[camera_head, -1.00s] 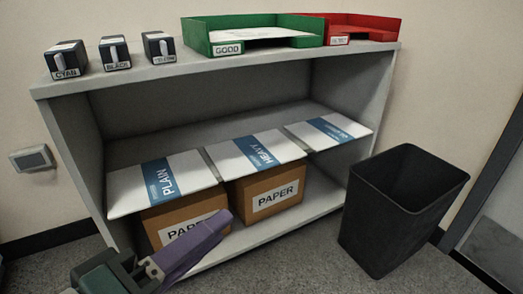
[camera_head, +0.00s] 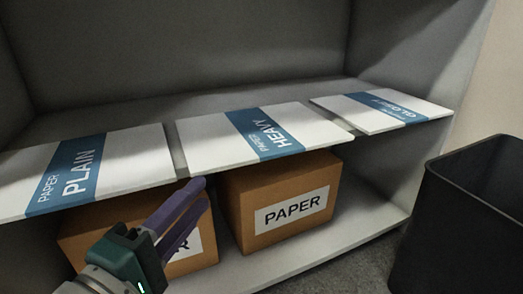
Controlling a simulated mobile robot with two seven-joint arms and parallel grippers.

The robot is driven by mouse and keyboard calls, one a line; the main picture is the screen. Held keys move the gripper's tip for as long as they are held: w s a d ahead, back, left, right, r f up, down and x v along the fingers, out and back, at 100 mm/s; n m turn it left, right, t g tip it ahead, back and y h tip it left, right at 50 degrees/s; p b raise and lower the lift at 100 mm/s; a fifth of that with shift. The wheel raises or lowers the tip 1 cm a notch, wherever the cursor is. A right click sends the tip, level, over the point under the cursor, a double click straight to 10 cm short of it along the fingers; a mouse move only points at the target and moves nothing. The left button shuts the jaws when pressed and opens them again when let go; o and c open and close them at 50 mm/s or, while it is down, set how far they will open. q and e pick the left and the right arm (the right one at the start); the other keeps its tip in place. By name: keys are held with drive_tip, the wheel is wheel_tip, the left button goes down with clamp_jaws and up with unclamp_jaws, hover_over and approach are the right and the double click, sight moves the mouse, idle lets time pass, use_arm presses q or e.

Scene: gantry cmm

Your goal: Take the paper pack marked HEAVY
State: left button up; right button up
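The pack marked HEAVY (camera_head: 210,142) is a flat white pack with a blue band, lying on the middle shelf between two similar packs. Its front edge is at the shelf front. The pack marked PLAIN (camera_head: 120,160) lies to its left, and a pack that reads GLOSSY (camera_head: 350,113), partly legible, lies to its right. My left gripper (camera_head: 204,190) has purple fingers that show as two prongs with a narrow gap, and nothing is seen between them. It is in front of and below the front edges of the PLAIN and HEAVY packs. My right gripper is not in view.
Cardboard boxes labelled PAPER (camera_head: 245,215) stand on the bottom shelf, the left one partly hidden by my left gripper. A black bin (camera_head: 440,230) stands at the right. The shelf unit's back and side walls enclose the packs; the space above them is free.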

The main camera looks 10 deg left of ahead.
sight(222, 168)
use_arm(q)
drive_tip(key=w+b, duration=0.1)
drive_tip(key=w, duration=0.2)
drive_tip(key=w+d, duration=0.1)
drive_tip(key=w, duration=0.3)
drive_tip(key=shift+d+b, duration=0.15)
drive_tip(key=shift+b, duration=0.25)
drive_tip(key=shift+w+d, duration=0.2)
drive_tip(key=shift+w, duration=0.5)
drive_tip(key=shift+c, duration=0.9)
drive_tip(key=shift+c, duration=1.1)
clamp_jaws()
drive_tip(key=shift+r, duration=0.15)
